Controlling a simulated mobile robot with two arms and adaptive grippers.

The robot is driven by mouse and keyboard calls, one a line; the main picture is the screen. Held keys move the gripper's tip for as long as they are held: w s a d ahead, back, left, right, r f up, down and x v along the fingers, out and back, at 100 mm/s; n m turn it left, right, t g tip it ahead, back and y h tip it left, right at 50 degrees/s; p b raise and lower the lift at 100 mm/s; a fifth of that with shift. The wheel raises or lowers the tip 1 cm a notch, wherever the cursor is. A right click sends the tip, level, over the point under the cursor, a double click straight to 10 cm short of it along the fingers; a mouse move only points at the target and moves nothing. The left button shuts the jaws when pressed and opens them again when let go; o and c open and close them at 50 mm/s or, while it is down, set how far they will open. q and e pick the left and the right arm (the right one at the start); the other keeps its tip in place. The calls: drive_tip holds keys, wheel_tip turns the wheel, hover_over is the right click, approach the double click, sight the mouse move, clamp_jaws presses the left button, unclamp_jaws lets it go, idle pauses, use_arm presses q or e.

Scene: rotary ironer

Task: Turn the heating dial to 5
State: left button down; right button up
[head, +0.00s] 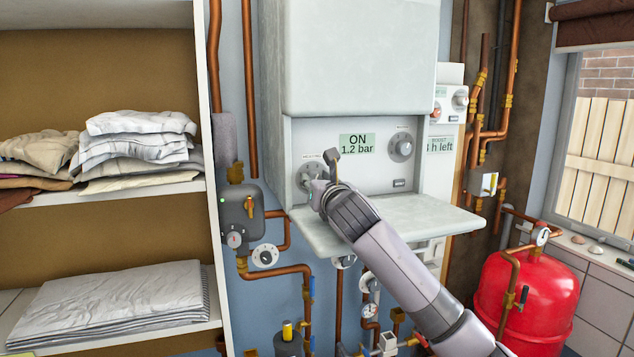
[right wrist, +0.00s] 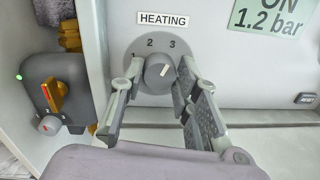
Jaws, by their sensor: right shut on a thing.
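The heating dial (right wrist: 158,70) is a round grey knob on a grey disc under a HEATING label, on the boiler's front panel. Its white mark points up and to the right, roughly toward the 3. Numbers 1, 2 and 3 show; the right part of the scale is hidden behind a finger. My right gripper (right wrist: 160,82) has one finger on each side of the knob and is shut on it. In the head view the right gripper (head: 320,176) reaches up to the dial (head: 307,173) at the panel's left. My left gripper is not in view.
A display (head: 357,144) reads ON 1.2 bar, with a second knob (head: 401,147) to its right. The boiler's open flap (head: 420,215) juts out below the panel. Copper pipes, a grey valve box (head: 241,213) and a red tank (head: 527,293) surround it; linen shelves stand left.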

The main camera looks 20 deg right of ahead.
drive_tip(key=shift+c, duration=1)
drive_tip(key=shift+m, duration=0.3)
drive_tip(key=m, duration=0.3)
drive_tip(key=shift+d, duration=0.1)
drive_tip(key=m, duration=0.5)
drive_tip(key=shift+g, duration=0.3)
drive_tip(key=m, duration=0.4)
drive_tip(key=shift+d+m+y, duration=0.15)
drive_tip(key=shift+m+y, duration=0.25)
drive_tip(key=shift+f+m, duration=0.15)
drive_tip(key=shift+m, duration=1.85)
drive_tip(key=o, duration=1.2)
